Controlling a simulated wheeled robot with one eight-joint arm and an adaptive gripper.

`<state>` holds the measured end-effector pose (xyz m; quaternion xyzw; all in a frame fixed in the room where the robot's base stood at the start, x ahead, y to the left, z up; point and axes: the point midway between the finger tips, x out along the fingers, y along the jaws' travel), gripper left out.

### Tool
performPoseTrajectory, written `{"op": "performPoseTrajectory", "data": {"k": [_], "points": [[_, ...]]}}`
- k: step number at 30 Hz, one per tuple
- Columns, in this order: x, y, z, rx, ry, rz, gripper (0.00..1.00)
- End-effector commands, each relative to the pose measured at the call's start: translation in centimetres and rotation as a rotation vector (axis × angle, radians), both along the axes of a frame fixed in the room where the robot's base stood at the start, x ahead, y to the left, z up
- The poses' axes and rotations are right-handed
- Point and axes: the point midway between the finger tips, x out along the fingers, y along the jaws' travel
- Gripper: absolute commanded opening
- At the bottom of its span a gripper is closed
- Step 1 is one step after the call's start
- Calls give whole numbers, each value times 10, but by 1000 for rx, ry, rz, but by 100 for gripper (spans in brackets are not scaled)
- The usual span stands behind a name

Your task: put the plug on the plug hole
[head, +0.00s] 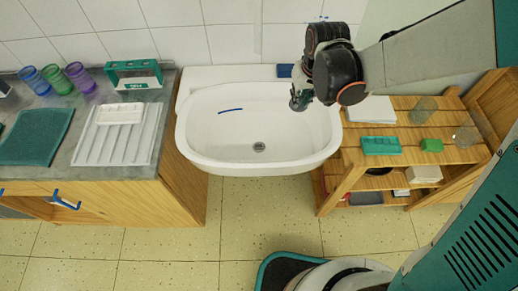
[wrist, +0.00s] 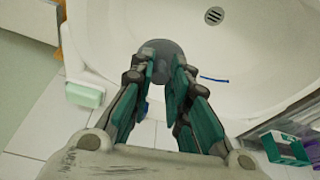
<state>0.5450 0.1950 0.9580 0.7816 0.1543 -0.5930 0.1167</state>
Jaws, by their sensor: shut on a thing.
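My gripper (head: 298,101) is over the right rim of the white sink (head: 200,140) in the head view. In the wrist view my gripper (wrist: 166,78) is shut on a dark grey round plug (wrist: 160,48), held between the fingertips; the fingers hide part of it. The plug hole (head: 259,147) is a round metal grate in the front part of the basin floor. It also shows at the top of the wrist view (wrist: 214,16), apart from the plug and to its right. Nothing covers it.
A thin blue strip (head: 230,111) lies in the basin. A counter with a white drying rack (head: 90,150) and coloured glasses (head: 56,78) stands left. A wooden shelf (head: 400,105) with a teal box (head: 381,146) and glass jars stands right. A pale green block (wrist: 84,94) is beside the sink.

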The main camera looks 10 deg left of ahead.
Motion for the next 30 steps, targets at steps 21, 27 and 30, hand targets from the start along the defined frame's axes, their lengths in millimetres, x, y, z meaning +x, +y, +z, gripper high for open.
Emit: {"op": "performPoseTrajectory", "data": {"k": [21, 27, 30], "points": [[-43, 113, -88, 0, -1, 234, 0], [-42, 113, -137, 0, -1, 234, 0], [-42, 113, -158, 1, -1, 233, 0]]}}
